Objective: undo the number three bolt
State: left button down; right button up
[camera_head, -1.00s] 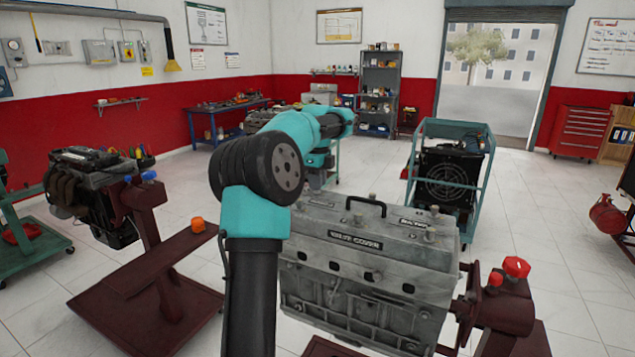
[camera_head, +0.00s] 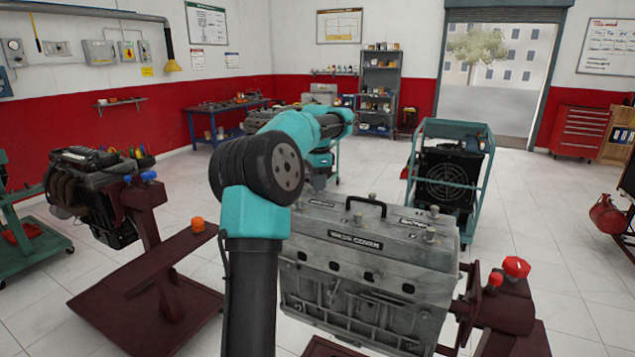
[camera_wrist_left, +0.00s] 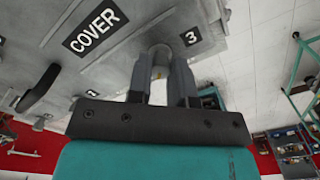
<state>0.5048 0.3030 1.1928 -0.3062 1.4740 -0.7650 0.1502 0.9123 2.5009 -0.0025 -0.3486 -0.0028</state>
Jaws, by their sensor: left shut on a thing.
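The grey engine block (camera_head: 365,290) stands on a dark red stand, with its valve cover (camera_head: 335,222) on top. In the left wrist view, the number three bolt (camera_wrist_left: 160,54) stands on the cover beside a small black label (camera_wrist_left: 191,38) marked 3. My left gripper (camera_wrist_left: 161,68) is shut on this bolt, one finger on each side of it. In the head view, my left gripper (camera_head: 318,184) is at the far left corner of the cover, and the bolt is hidden there. My right gripper is not in view.
Other bolts (camera_head: 430,235) and a black handle (camera_head: 366,204) stick up from the cover. A red-capped stand post (camera_head: 516,268) is at the right. A radiator in a teal frame (camera_head: 450,170) stands behind. Another engine (camera_head: 90,185) is at the left.

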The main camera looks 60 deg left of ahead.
pick_arm(q)
jog(key=n, duration=1.4)
jog(key=shift+n, duration=0.3)
jog(key=n, duration=1)
jog(key=shift+n, duration=0.3)
jog(key=c, duration=1)
grip_release()
